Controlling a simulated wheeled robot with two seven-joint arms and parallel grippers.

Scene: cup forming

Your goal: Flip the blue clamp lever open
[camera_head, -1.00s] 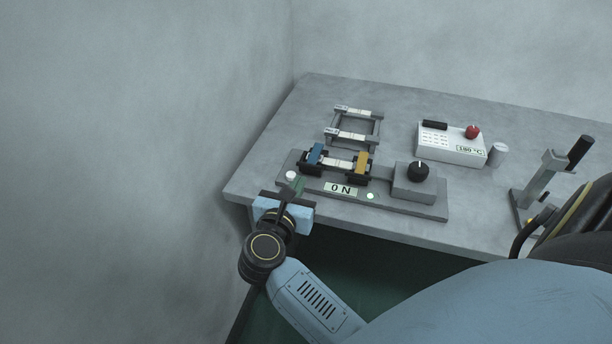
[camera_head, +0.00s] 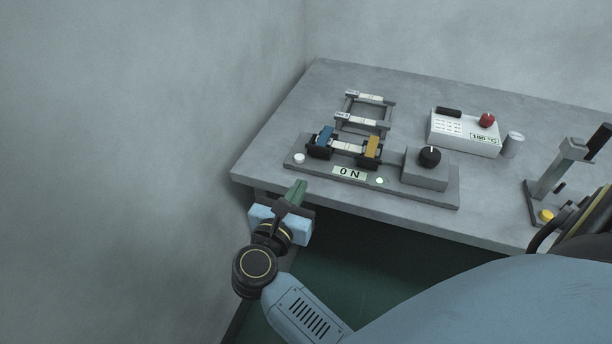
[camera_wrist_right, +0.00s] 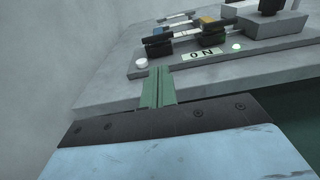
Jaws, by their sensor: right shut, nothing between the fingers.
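The blue clamp lever (camera_head: 325,137) lies on the left black clamp of the grey fixture plate (camera_head: 440,200), in the head view. It also shows small near the top of the right wrist view (camera_wrist_right: 158,37). A yellow clamp lever (camera_head: 372,147) sits on the right clamp, and a pale bar spans between the two clamps. My right gripper (camera_head: 299,188) has green fingers, shut and empty, at the table's front left edge. It is in front of and below the blue lever, apart from it. In the wrist view its fingers (camera_wrist_right: 157,88) point toward the plate. My left gripper is not in view.
The plate carries a white button (camera_head: 299,158), an ON label (camera_head: 348,173), a green light and a black knob (camera_head: 430,156). A metal rack (camera_head: 365,122) stands behind. A 180 °C box (camera_head: 464,133), a metal cylinder (camera_head: 513,145) and a lever stand are to the right. A wall borders the left.

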